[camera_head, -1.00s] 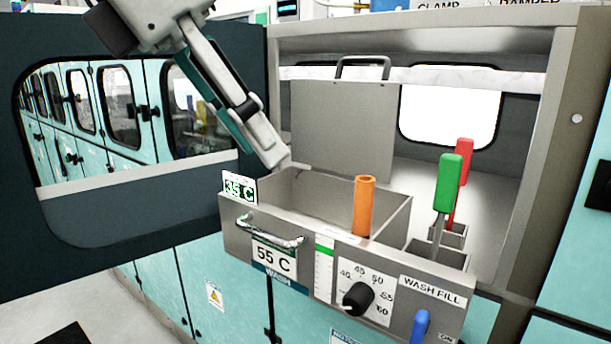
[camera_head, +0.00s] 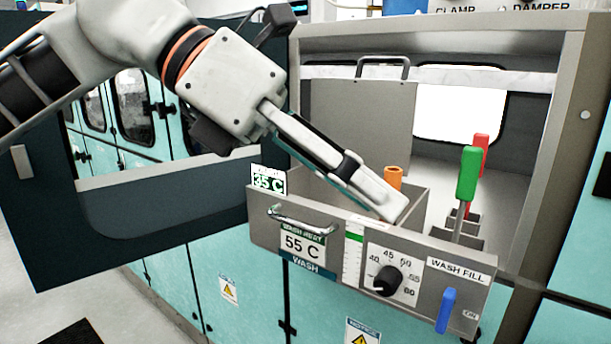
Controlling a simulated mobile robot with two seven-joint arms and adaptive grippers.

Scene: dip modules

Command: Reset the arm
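My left arm comes in from the upper left, and its gripper (camera_head: 392,205) points down to the right over the wash tank (camera_head: 421,212). The fingers show side-on, one largely behind the other, so I cannot tell whether they are open or shut. The fingertips are near the tank's front rim, in front of the orange tube (camera_head: 394,175), and hide its lower part. I see nothing held between them. Whether they touch the rim I cannot tell. My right gripper is not in view.
A grey lid (camera_head: 355,122) stands raised behind the tank. Green (camera_head: 467,172) and red (camera_head: 481,150) handles rise at the right. The front panel (camera_head: 345,270) carries a metal handle (camera_head: 300,225), a black knob (camera_head: 387,281) and a blue lever (camera_head: 445,310). The dark open door (camera_head: 150,245) is at left.

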